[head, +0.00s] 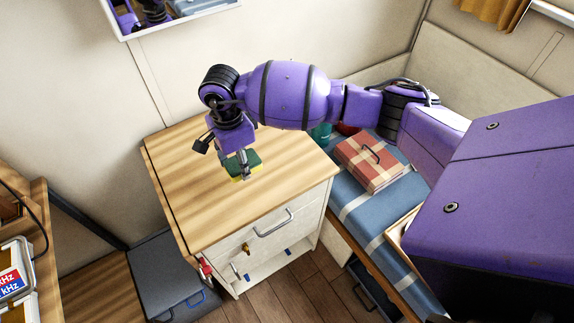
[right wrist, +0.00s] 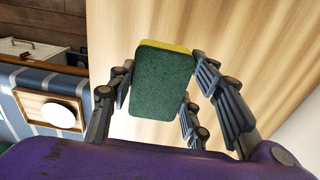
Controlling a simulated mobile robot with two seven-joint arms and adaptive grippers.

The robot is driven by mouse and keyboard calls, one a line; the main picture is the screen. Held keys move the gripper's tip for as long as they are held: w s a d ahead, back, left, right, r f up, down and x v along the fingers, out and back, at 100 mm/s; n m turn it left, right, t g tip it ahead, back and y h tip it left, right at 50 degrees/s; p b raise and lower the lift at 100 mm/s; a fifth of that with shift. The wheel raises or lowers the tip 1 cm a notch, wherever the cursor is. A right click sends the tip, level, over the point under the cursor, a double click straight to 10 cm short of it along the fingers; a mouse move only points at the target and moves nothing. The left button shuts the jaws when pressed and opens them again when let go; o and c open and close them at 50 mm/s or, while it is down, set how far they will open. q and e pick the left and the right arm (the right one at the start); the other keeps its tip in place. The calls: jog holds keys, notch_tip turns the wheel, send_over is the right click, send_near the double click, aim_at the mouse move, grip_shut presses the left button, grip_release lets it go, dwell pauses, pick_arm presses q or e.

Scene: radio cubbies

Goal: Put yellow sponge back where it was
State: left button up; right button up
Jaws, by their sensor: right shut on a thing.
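The yellow sponge (head: 241,162) has a dark green scouring side. It is in my right gripper (head: 243,172), over the wooden top of the white cabinet (head: 180,165). In the right wrist view the sponge (right wrist: 163,82) sits between the fingers of the right gripper (right wrist: 160,90), with its green face toward the camera and a yellow strip along its top edge. The gripper is shut on it. I cannot tell how far the sponge is above the cabinet top. My left gripper is not in view.
The cabinet top is otherwise clear. A bench with a blue striped cushion (head: 352,198) stands to its right, with a red checkered case (head: 368,163) on it. A grey box (head: 165,272) is on the floor at left. A mirror (head: 185,14) hangs on the wall.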

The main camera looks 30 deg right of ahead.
jog(key=shift+w+d+f, duration=0.5)
jog(key=shift+w+f, duration=0.15)
jog(key=shift+f, duration=0.15)
notch_tip(320, 180, down, 3)
jog(key=shift+w+d+f, duration=0.1)
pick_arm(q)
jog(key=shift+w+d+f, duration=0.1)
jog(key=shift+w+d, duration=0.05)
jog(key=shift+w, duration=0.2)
pick_arm(e)
jog(key=shift+f, duration=0.15)
jog(key=o, duration=1)
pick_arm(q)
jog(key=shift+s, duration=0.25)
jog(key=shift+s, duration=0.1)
